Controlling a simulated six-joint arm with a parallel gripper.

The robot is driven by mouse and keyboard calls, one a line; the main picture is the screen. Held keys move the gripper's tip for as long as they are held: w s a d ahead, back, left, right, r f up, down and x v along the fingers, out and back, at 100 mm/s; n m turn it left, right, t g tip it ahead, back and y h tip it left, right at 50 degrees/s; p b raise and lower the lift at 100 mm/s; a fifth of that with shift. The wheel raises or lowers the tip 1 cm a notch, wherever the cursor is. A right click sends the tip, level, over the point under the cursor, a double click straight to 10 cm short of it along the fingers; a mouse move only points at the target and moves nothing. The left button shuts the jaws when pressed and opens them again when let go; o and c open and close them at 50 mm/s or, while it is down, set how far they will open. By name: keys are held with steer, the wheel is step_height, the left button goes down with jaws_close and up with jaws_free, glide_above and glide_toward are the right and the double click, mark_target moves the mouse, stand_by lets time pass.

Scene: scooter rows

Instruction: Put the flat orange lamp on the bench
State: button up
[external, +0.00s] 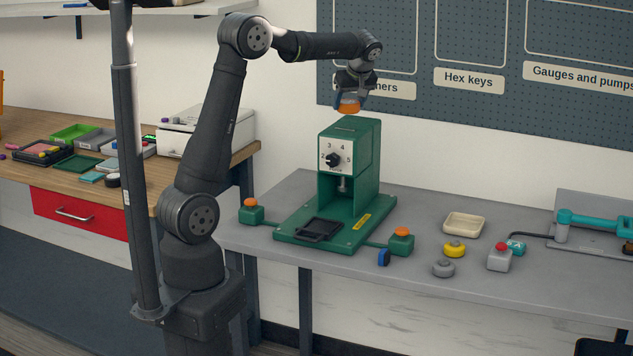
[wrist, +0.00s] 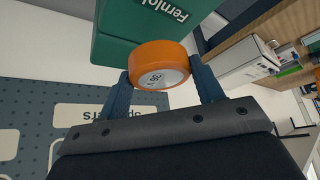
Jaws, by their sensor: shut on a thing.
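My gripper (external: 348,102) is shut on the flat orange lamp (external: 348,107), a short round orange piece. It is held in the air just above the top of the green press, well above the bench (external: 450,283). In the wrist view the lamp (wrist: 160,64) sits between the two dark fingers of my gripper (wrist: 163,83), with its pale, marked underside or face showing. The grey bench runs below, with the green press (external: 352,135) standing on it.
On the bench are two green boxes with orange buttons (external: 251,211), a cream tray (external: 464,224), a yellow knob (external: 454,249), a grey knob (external: 443,268), a blue piece (external: 384,258) and a red-button box (external: 499,257). The bench's front right has bare room. A pegboard (external: 480,80) stands behind.

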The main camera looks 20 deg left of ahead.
steer(key=s+a+n+g, duration=0.1)
steer(key=s+a+n, duration=0.15)
steer(key=a, duration=0.75)
steer(key=n+g, duration=0.7)
steer(key=n, duration=0.7)
glide_above(153, 194)
steer(key=w+d, duration=0.1)
steer(key=d, duration=0.1)
step_height(153, 194, down, 19)
steer(key=shift+w+d+f, duration=0.1)
steer(key=shift+f, duration=2)
steer(key=shift+m, duration=0.25)
